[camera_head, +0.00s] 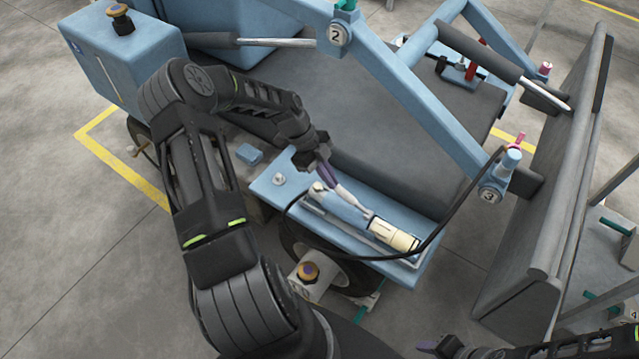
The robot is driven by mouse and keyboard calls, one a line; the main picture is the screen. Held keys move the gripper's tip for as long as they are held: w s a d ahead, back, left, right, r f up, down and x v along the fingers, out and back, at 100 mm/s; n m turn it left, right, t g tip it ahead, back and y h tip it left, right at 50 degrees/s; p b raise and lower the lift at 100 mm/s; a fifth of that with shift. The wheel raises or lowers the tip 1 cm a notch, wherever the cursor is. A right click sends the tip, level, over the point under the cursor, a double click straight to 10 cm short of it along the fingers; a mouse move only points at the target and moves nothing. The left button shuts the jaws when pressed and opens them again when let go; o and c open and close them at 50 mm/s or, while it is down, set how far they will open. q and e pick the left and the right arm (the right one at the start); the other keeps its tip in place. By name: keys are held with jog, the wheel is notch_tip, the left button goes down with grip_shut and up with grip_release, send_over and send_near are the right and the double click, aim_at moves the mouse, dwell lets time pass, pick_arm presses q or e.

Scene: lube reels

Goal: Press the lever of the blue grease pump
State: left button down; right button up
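The blue grease pump (341,209) lies on a light blue shelf at the side of the machine. It has a cream cylinder (393,234) at its right end. A slim pale lever (350,200) runs along its top. My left gripper (325,167) points down at the upper left end of the lever, with its purple fingertips at or very near it. I cannot tell whether they touch it or how far apart they are. My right gripper (429,345) is low at the bottom edge, far from the pump, partly cut off, its opening unclear.
The blue lift arm (415,95) and grey plate (550,190) stand to the right. A capped white reservoir (308,276) sits below the shelf. A small blue block (249,154) is left of it.

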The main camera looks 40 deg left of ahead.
pick_arm(q)
jog(key=b+v, duration=0.1)
jog(key=v, duration=0.9)
jog(key=shift+a+f, duration=0.2)
jog(key=shift+a, duration=0.15)
pick_arm(e)
jog(key=shift+f, duration=0.65)
